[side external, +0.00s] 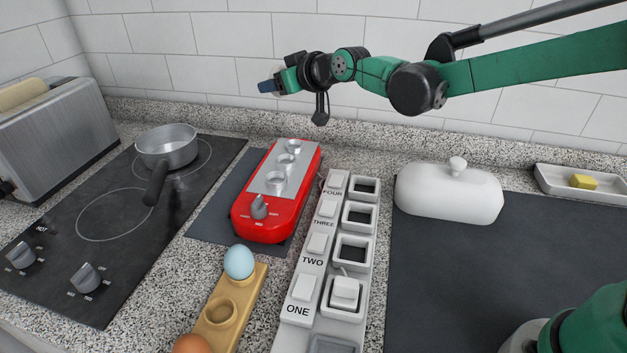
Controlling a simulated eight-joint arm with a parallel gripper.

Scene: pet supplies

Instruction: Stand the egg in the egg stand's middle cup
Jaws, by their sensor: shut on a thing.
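The wooden egg stand (248,287) is at the bottom, left of centre. Its middle cup (221,312) is empty. A light blue egg (239,262) stands in its far cup. A brown egg (192,345) is at its near end, partly cut off by the picture's lower edge. My gripper (268,87) is high above the back of the counter, well apart from the stand, its dark blue fingers pointing left. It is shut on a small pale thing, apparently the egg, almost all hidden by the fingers.
A red appliance (247,224) with metal rings on top stands below my gripper. Right of it is a white strip of labelled switches and square sockets (317,240). A pan (167,146) sits on the hob at left. A white lidded dish (449,193) stands right.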

